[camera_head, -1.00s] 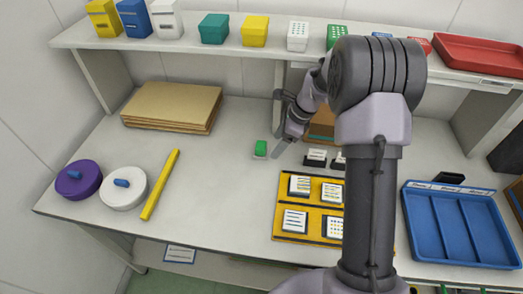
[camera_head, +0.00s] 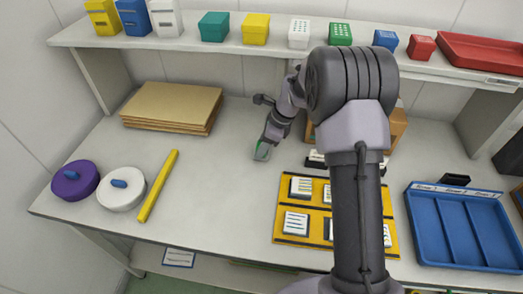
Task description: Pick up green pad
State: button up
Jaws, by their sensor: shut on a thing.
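The green pad (camera_head: 260,147) is on the table left of the yellow tray, small and mostly covered by my gripper (camera_head: 262,152). My gripper points down at it with its fingers around it, and it is shut on the pad. Only a sliver of green shows between the fingers. Whether the pad still touches the table cannot be told.
A yellow tray (camera_head: 284,235) with several stamp-like blocks lies right of the gripper, partly behind my arm. A blue tray (camera_head: 432,240) is at the right. Cardboard sheets (camera_head: 172,105), a yellow bar (camera_head: 159,186), and purple (camera_head: 75,180) and white (camera_head: 121,189) round lids lie left. A shelf (camera_head: 275,47) runs above.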

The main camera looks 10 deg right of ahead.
jog(key=shift+r, duration=0.1)
jog(key=shift+r+p, duration=0.3)
jog(key=r, duration=0.1)
jog(key=r+p, duration=0.2)
jog(key=shift+s+r, duration=0.15)
jog(key=shift+s, duration=0.1)
jog(key=s, duration=0.5)
jog(key=s+p, duration=0.1)
jog(key=s, duration=0.4)
jog(key=s+r, duration=0.1)
jog(key=s, duration=0.4)
jog(key=shift+s+p, duration=0.25)
jog(key=shift+p, duration=0.1)
